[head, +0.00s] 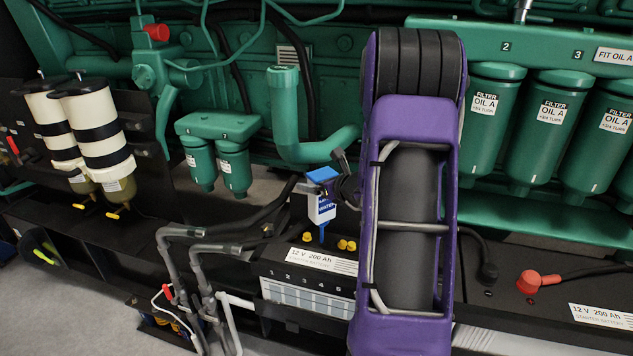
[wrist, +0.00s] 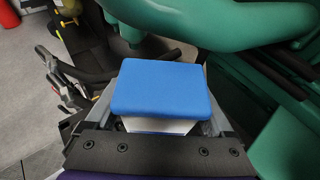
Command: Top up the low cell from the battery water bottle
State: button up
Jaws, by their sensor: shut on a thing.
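The battery water bottle (head: 319,212) is white with a blue label, a blue block at its top end and a thin blue spout (head: 322,236) pointing down. It hangs nearly upright over the starter battery (head: 285,250), among the yellow cell caps (head: 345,245). My gripper (head: 324,190) is shut on the bottle. In the wrist view, the blue end (wrist: 160,88) faces me between the fingers of my gripper (wrist: 160,125). I cannot tell whether the spout tip is inside a cell opening or just above it. The fluid levels are too small to read.
A green pipe (head: 287,120) bends close behind the bottle. Black cables and grey hoses (head: 185,265) lie to the left. Green oil filters (head: 540,130) stand at the right. Another battery with a red terminal cover (head: 535,280) is at the lower right.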

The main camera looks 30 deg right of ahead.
jog(key=r, duration=0.1)
jog(key=r+p, duration=0.1)
jog(key=r, duration=0.2)
jog(key=shift+s+a, duration=0.2)
jog(key=shift+a, duration=0.05)
jog(key=s+a+b, duration=0.1)
jog(key=s+a, duration=0.7)
jog(key=a, duration=0.1)
jog(key=shift+r, duration=0.4)
jog(key=shift+a, duration=0.2)
dwell(0.7)
